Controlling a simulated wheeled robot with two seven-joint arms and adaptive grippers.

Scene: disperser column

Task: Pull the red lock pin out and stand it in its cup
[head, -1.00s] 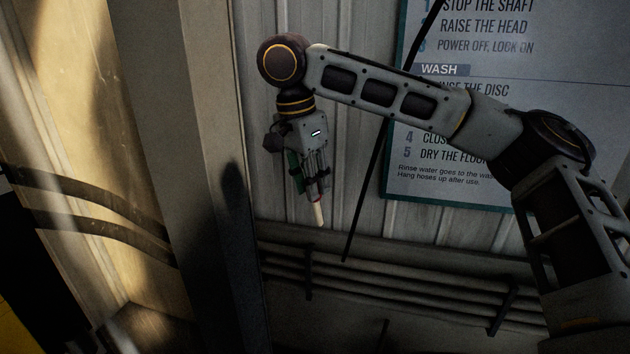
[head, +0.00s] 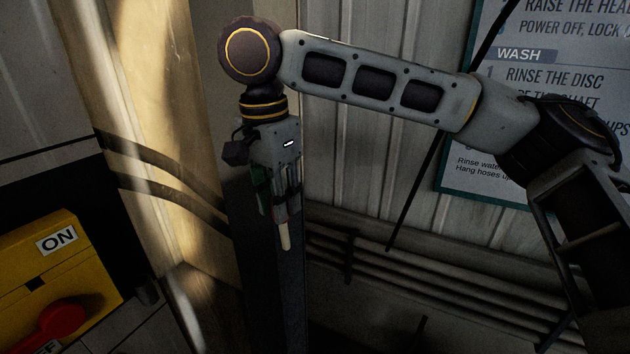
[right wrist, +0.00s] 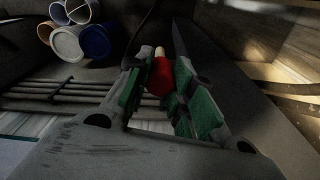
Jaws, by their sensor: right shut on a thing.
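My right gripper (head: 281,208) hangs pointing down in the middle of the head view. It is shut on the red lock pin, whose pale shaft (head: 285,236) sticks out below the fingers. In the right wrist view the pin's red head (right wrist: 160,77) sits between the green-padded fingers, with the pale shaft beyond it. The pin is held in the air, clear of any surface. I cannot make out its cup for certain. My left gripper is not in view.
A yellow switch box (head: 75,250) marked ON, with a red knob (head: 60,318), stands at the lower left. Rails or pipes (head: 400,262) run along the wall. A wash sign (head: 500,130) hangs at right. Several white and blue round containers (right wrist: 67,43) show in the wrist view.

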